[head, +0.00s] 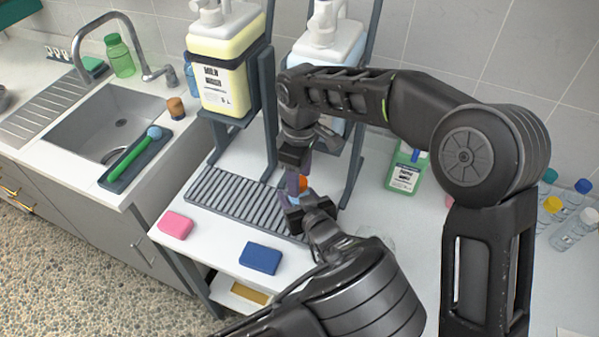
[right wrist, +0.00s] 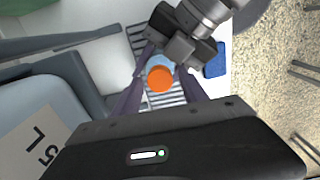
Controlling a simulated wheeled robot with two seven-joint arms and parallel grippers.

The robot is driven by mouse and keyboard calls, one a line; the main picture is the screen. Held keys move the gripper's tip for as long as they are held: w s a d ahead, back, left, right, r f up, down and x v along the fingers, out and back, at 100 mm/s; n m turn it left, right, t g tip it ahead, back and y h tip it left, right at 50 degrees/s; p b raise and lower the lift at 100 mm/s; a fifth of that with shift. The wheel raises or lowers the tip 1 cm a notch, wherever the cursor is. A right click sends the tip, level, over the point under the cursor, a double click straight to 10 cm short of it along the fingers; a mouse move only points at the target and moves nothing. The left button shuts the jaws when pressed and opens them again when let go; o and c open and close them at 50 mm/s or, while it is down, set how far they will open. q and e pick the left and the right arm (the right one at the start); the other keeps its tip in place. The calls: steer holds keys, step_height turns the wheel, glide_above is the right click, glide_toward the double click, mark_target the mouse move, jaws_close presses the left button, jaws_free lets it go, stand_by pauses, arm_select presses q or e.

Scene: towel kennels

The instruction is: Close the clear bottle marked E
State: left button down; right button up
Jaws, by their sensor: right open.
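A small bottle with an orange cap (head: 303,183) is over the slatted drain rack (head: 228,198), mostly hidden by my grippers. In the right wrist view the orange cap (right wrist: 160,78) shows from above, with a pale blue part (right wrist: 158,61) just behind it. No E mark is visible, and I cannot tell how the cap sits. My right gripper (head: 296,186) points down, open, with its purple fingers (right wrist: 160,92) on either side of the cap. My left gripper (head: 297,204) is close beside the bottle, lower down; whether its fingers grip the bottle is hidden.
Two large dispensers, one yellow (head: 222,42) and one pale blue (head: 325,50), stand on racks behind. A pink sponge (head: 175,225) and a blue sponge (head: 260,258) lie in front. A green bottle (head: 406,168) and several capped clear bottles (head: 572,229) stand right. A sink (head: 115,125) is left.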

steer(key=shift+c, duration=0.4)
jaws_close()
steer(key=m, duration=0.5)
steer(key=shift+o, duration=1.1)
jaws_free()
steer(key=shift+r, duration=0.1)
step_height(320, 180, up, 7)
steer(key=shift+r, duration=0.2)
arm_select(q)
steer(key=c, duration=0.6)
jaws_free()
